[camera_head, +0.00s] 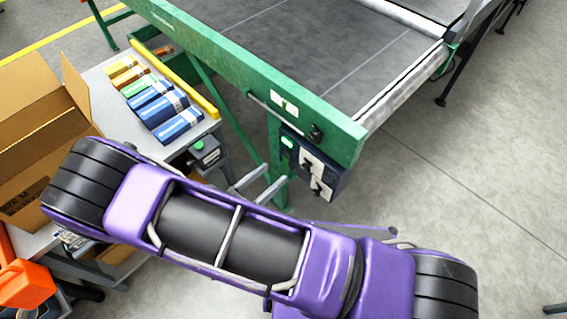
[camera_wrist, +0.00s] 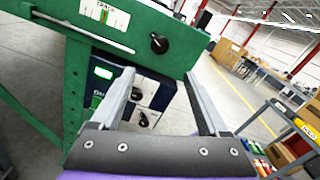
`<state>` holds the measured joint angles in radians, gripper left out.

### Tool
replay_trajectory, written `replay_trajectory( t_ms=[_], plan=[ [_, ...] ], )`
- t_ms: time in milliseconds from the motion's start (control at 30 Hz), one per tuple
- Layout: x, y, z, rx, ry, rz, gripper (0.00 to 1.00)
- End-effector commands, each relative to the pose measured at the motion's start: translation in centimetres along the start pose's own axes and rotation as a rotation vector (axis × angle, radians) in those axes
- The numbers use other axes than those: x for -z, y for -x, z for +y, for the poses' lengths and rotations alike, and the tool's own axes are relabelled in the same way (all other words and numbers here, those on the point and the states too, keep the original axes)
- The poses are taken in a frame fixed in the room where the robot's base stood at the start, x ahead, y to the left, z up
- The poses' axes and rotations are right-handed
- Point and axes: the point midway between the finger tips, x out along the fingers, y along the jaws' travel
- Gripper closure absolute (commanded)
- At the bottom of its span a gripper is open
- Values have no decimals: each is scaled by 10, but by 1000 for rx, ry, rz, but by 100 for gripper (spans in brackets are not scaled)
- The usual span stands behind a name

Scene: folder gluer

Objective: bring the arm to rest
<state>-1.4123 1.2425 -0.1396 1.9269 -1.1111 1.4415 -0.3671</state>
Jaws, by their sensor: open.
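My gripper (camera_wrist: 165,100) shows in the wrist view with its two fingers well apart and nothing between them. It points toward the green machine frame (camera_wrist: 120,30) and a dark control box (camera_wrist: 150,92) with a lit green button, which shows behind and between the fingers. I cannot tell how far the fingers are from the box. The control box (camera_head: 312,165) hangs under the corner of the green frame (camera_head: 250,70).
An orange object (camera_head: 25,285) sits at the lower left. The conveyor belt (camera_head: 300,40) is bare. Floor (camera_head: 470,150) at the right is mostly clear.

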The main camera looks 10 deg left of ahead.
Motion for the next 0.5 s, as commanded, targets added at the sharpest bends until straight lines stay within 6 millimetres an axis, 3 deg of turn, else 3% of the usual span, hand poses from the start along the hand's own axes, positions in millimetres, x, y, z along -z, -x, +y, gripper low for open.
replay_trajectory(
  t_ms=[167, 500],
  plan=[
    [0, 14, 0, -1, 0, 0, 22],
    [0, 15, 0, 0, 1, 0, 22]
  ],
)
